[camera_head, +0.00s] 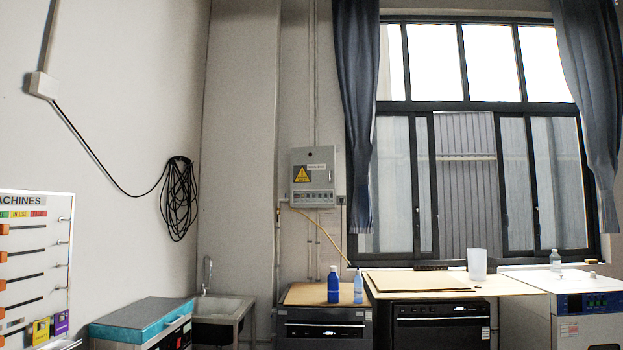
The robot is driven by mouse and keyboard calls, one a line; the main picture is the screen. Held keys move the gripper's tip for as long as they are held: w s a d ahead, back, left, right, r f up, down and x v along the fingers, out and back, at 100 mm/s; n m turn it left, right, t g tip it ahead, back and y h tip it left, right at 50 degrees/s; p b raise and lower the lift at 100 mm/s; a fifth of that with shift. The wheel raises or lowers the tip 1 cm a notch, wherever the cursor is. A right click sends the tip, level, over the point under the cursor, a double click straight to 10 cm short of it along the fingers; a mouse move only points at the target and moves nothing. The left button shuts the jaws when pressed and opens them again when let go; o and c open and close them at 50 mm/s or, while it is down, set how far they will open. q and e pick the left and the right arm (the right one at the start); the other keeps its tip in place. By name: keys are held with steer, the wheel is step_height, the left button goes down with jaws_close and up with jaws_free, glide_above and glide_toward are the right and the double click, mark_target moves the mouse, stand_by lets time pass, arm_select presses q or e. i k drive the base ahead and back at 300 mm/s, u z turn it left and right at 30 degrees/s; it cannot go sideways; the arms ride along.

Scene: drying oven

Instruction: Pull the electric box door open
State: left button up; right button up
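The electric box (312,177) is a grey metal box mounted on the back wall, left of the window, in the head view. Its door (318,185) faces me and looks shut. A yellow warning triangle label is on the door's left part, with a small white label near the top. A handle cannot be made out at this distance. Neither of my grippers shows in the head view, so their place relative to the box cannot be seen.
A white machine (575,300) is right.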

mark_target(313, 169)
steer(key=u, duration=0.15)
steer(key=i, duration=2.95)
steer(key=z, duration=0.7)
steer(key=i, duration=1.35)
steer(key=z, duration=0.4)
